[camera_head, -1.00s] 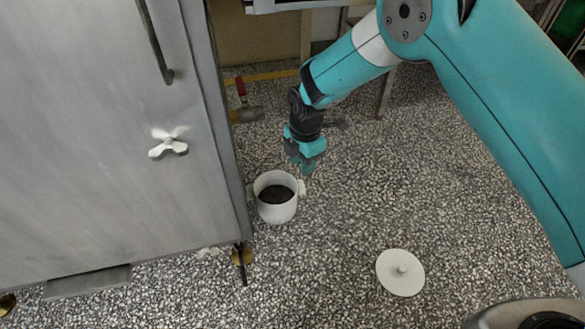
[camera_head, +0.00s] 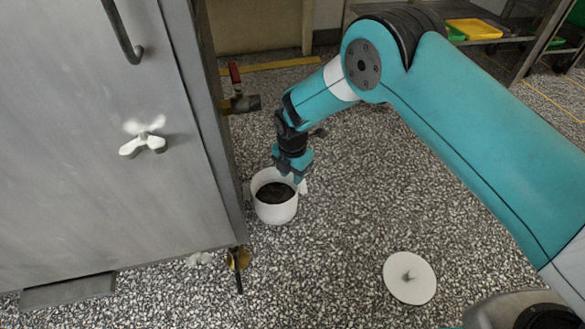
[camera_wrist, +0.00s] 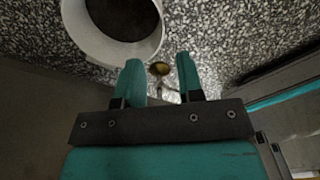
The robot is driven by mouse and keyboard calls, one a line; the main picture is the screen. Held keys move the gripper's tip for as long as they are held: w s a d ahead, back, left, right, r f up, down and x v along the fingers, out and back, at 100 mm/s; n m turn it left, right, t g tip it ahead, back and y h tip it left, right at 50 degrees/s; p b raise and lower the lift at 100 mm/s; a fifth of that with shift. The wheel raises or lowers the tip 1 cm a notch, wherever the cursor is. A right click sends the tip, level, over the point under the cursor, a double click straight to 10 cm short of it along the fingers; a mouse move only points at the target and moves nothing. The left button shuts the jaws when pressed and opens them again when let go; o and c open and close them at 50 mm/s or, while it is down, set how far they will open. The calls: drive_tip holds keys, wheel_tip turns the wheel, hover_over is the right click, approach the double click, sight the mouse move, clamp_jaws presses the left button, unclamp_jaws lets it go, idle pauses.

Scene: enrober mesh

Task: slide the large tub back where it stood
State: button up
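The large tub (camera_head: 276,211) is a white round pot with dark contents, standing upright on the speckled floor beside the steel cabinet. It also shows at the top left of the wrist view (camera_wrist: 88,38). My gripper (camera_head: 297,179) is at the tub's far right rim in the head view. In the wrist view my gripper's two teal fingers (camera_wrist: 160,77) are spread apart with nothing between them. The tub lies just beyond the left finger; I cannot tell whether they touch. A white handle on the tub's right side is partly hidden by my gripper.
A valve with a red handle (camera_head: 236,88) sticks out behind the tub. A white lid with a knob (camera_head: 409,278) lies on the floor at the right. Floor between is clear.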

sight(293, 209)
wheel_tip(293, 209, down, 14)
drive_tip(key=b, duration=0.7)
drive_tip(key=shift+f, duration=0.15)
clamp_jaws()
drive_tip(key=shift+s+d+f, duration=0.1)
drive_tip(key=shift+s+d, duration=0.05)
idle(0.8)
